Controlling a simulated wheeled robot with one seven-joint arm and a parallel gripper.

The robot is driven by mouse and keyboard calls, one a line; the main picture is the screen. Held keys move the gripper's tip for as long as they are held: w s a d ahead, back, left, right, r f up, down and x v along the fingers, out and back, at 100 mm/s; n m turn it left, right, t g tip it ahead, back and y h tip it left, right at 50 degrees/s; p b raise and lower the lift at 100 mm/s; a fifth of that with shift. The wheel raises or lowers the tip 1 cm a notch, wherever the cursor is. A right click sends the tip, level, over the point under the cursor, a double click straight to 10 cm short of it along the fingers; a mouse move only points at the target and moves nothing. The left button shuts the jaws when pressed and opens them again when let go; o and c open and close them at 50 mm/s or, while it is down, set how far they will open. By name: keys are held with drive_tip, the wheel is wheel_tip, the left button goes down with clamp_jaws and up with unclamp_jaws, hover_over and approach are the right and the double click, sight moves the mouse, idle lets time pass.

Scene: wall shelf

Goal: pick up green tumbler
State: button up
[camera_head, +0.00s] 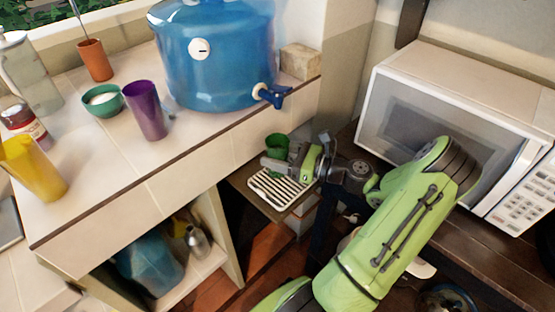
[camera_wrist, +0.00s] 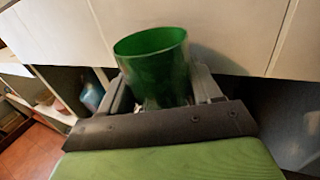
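The green tumbler (camera_head: 277,146) stands low beside the tiled counter front, behind the tip of my gripper (camera_head: 277,163) in the head view. In the wrist view the tumbler (camera_wrist: 152,62) fills the space between the two grey fingers of my gripper (camera_wrist: 160,92), its rim towards the top and slightly tilted. One finger is on each side of it. I cannot tell whether both fingers press on it. Its base is hidden by my gripper.
A slatted white rack (camera_head: 281,189) lies below my gripper. The tiled counter (camera_head: 140,185) rises close on the left, with a blue dispenser (camera_head: 215,60) and purple cup (camera_head: 145,110) on it. A microwave (camera_head: 450,110) stands on the right.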

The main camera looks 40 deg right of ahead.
drive_tip(key=c, duration=0.4)
drive_tip(key=shift+r, duration=0.1)
